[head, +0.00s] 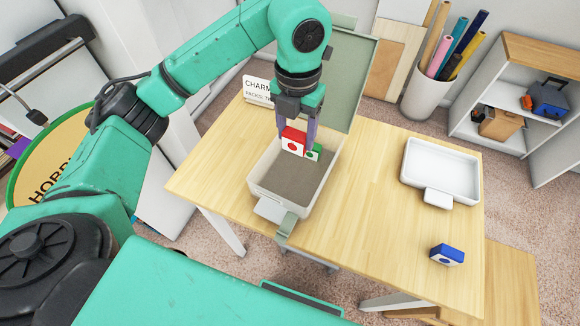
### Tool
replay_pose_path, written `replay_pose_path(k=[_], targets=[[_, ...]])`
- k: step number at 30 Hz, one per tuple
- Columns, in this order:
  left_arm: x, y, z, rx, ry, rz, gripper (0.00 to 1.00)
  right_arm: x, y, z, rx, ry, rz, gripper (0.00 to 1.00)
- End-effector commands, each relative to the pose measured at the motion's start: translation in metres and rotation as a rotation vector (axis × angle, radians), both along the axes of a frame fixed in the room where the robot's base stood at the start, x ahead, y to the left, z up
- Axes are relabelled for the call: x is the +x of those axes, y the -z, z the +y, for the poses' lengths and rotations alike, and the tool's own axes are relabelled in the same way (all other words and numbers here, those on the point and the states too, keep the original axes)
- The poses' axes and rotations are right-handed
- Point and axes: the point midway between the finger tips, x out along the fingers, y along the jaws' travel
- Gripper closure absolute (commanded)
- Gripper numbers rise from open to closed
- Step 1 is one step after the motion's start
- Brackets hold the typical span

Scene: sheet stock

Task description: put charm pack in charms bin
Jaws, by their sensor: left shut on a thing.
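A red charm pack (293,141) with a white face and red dot sits between the fingers of my left gripper (297,133). The gripper points down and is shut on the pack, inside the far part of an open bin (256,187). A small green pack (314,153) with a white face is just right of the red one, in the bin. I cannot tell whether the red pack touches the bin floor. A sign (257,88) reading "CHARM" stands behind the bin, partly hidden by my arm. My right gripper is not in view.
The bin's grey-green lid (355,80) stands open behind it. On the wooden table (375,205), a white tray (441,170) is empty at the right, and a blue pack (447,254) lies near the front right. The table between is clear.

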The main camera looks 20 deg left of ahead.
Motion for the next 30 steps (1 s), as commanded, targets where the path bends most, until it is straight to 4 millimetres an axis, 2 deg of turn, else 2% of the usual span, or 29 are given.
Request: replay_pose_path(k=[1,7,16,19,28,29,30], targets=[[-0.001,0.013,0.001,0.002,-0.003,0.007,0.91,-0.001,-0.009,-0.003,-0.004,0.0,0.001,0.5],[-0.001,0.074,0.001,0.002,-0.001,0.005,0.91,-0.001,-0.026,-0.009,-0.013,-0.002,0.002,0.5],[0.0,0.129,0.001,0.0,-0.001,0.002,0.91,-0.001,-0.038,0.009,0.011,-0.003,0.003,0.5],[0.001,0.139,0.001,0.0,-0.001,-0.002,0.91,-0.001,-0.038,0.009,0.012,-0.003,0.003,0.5],[0.001,0.144,0.001,0.0,-0.001,-0.003,0.91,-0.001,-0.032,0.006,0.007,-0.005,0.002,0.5],[0.001,0.142,0.001,0.0,-0.001,-0.003,0.27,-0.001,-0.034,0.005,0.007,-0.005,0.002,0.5],[0.001,0.142,0.001,0.0,-0.001,-0.002,0.12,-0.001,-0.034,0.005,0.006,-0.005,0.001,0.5]])
